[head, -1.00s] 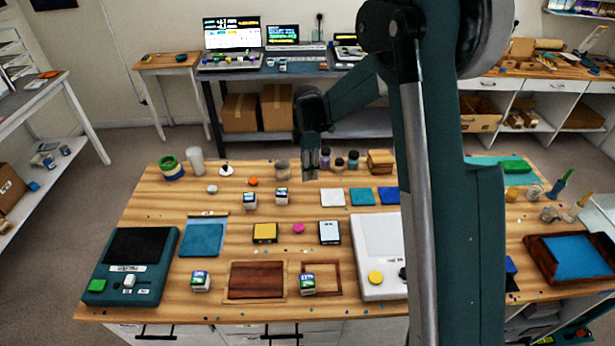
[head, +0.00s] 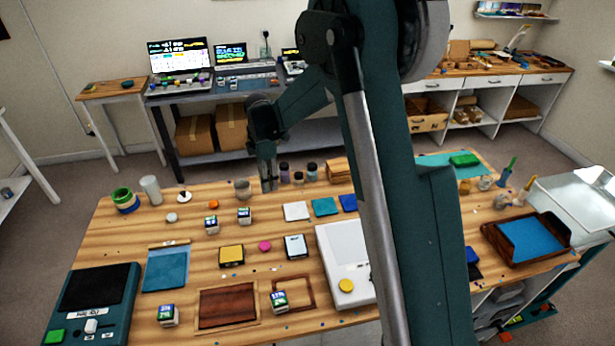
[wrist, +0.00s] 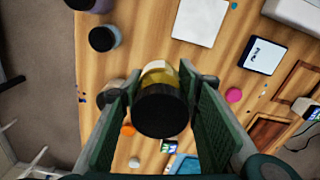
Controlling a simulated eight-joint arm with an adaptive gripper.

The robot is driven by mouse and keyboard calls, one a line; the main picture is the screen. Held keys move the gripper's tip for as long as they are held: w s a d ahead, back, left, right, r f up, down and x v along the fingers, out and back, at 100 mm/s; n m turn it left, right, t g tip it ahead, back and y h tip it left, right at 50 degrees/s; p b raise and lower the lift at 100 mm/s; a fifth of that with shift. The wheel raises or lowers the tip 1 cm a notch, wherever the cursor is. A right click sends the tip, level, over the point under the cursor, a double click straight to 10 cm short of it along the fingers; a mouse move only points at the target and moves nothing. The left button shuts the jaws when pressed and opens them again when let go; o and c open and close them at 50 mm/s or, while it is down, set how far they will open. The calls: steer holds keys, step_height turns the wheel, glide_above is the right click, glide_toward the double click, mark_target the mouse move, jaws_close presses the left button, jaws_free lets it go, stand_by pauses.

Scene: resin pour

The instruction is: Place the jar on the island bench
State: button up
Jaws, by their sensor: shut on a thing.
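My gripper (wrist: 160,85) is shut on a small jar (wrist: 160,108) with a dark round lid and a yellowish body. In the wrist view the jar sits between the two fingers, lid towards the camera. The held jar cannot be made out there. The bench has a wooden top. I cannot tell whether the jar touches it.
Small labelled cubes (head: 244,215), coloured tiles (head: 324,206) and a white device (head: 343,255) occupy the bench. Bare wood shows between them.

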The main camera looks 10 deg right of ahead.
steer(key=w+d+m, duration=0.1)
steer(key=w+d, duration=0.2)
steer(key=d, duration=3.3)
steer(key=s+d, duration=0.4)
steer(key=d, duration=0.8)
steer(key=s+d+m, duration=0.1)
steer(key=s+d, duration=0.3)
steer(key=d, duration=0.8)
steer(key=s+d+p, duration=0.1)
steer(key=s+d, duration=0.3)
steer(key=d, duration=0.8)
steer(key=shift+s+d+r+m, duration=0.15)
steer(key=shift+s+m, duration=0.1)
steer(key=shift+m, duration=0.05)
steer(key=shift+f, duration=3.1)
